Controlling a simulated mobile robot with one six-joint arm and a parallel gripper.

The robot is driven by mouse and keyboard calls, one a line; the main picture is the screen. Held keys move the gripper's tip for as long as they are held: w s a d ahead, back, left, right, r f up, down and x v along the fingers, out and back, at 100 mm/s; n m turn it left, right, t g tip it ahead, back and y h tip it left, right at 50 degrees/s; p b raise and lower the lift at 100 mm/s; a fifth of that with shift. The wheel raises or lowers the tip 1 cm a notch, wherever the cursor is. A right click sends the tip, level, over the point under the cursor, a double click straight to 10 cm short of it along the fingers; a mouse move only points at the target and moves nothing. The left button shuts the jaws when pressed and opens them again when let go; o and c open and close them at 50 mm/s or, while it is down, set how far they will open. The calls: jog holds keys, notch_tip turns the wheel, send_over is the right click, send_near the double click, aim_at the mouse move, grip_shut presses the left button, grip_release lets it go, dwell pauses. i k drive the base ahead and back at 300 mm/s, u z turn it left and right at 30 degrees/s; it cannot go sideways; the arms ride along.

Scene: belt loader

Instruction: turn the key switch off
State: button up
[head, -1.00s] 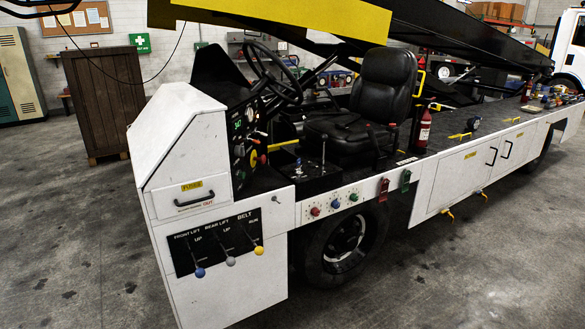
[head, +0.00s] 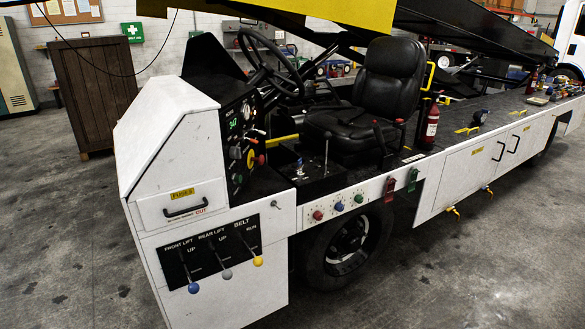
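The driver's dash panel (head: 240,140) of the belt loader faces the seat and carries a lit green display, gauges and several knobs. A small metal stub (head: 277,204) sticks out of the white front panel, too small to identify. My gripper is not in view.
Below the fuses drawer (head: 183,207) is a black lever plate with blue (head: 193,287), grey (head: 227,274) and yellow (head: 258,261) knobs. The steering wheel (head: 268,65) and black seat (head: 385,90) stand behind the dash. The floor at front left is clear.

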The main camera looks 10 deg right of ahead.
aim_at(299, 171)
jog(key=z, duration=0.05)
jog(key=i, duration=0.3)
jog(key=z, duration=0.05)
jog(key=k, duration=1.3)
jog(key=z, duration=0.4)
jog(key=i, duration=1.6)
jog(key=u, duration=0.4)
